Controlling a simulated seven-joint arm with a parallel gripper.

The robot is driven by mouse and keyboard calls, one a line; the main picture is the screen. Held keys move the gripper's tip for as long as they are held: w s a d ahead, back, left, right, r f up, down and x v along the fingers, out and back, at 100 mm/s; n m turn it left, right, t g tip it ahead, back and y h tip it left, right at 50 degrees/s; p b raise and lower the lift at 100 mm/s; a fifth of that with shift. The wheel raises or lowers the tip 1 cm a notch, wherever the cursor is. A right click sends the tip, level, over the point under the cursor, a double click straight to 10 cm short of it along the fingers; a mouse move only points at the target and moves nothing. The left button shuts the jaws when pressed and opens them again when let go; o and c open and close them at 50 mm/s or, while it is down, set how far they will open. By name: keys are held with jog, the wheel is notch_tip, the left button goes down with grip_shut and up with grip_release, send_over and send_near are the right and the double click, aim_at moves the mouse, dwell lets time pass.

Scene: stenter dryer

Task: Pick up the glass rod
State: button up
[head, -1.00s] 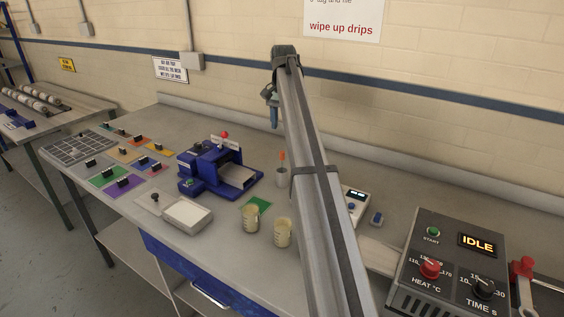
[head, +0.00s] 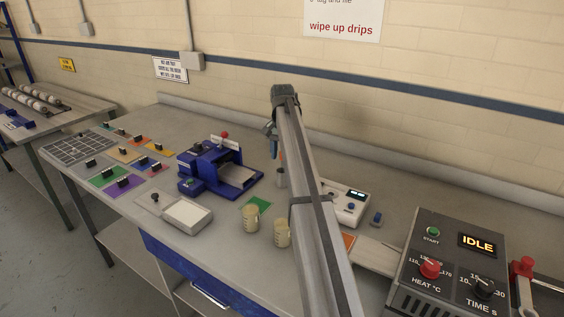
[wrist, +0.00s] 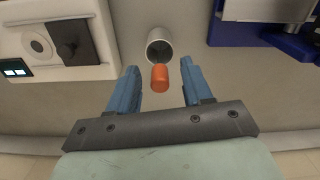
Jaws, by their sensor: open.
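The glass rod shows as an orange end (wrist: 160,78) in the wrist view, beside the mouth of a small grey cup (wrist: 160,46). It appears to stand in the cup, but its shaft cannot be made out. My gripper (wrist: 161,70) is open, with one blue finger on each side of the orange end and a gap on both sides. In the head view my gripper (head: 273,140) is just above the cup (head: 281,179), and my arm hides most of the rod.
A blue machine (head: 222,168) stands left of the cup, and a white device (head: 347,204) to its right. A control box reading IDLE (head: 455,260) is at the right. The bench behind the cup is clear.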

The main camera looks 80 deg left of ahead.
aim_at(282, 168)
notch_tip(282, 168, down, 2)
jog(key=shift+f, duration=0.1)
grip_shut()
dwell(0.5)
